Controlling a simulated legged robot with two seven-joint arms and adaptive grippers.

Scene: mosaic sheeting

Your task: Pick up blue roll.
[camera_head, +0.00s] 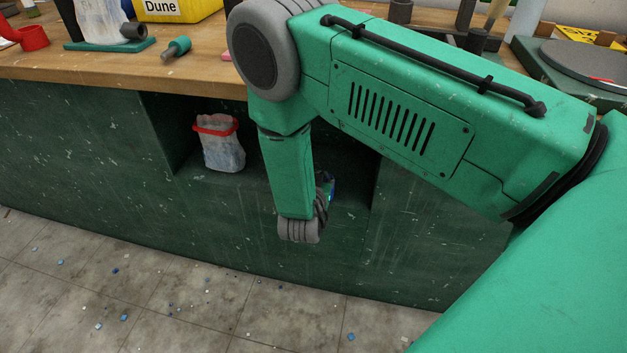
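No clear blue roll shows. A small blue and green thing (331,187) shows in the open shelf under the bench, mostly hidden behind my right forearm; I cannot tell if it is the roll. My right arm comes in from the right, bends down in front of the bench and ends in a grey wrist joint at the shelf opening. Its gripper fingers are hidden behind the arm. My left arm and gripper are not in view.
A clear bag with a red rim (220,142) stands in the shelf, left of my arm. Small chips litter the tiled floor (190,300).

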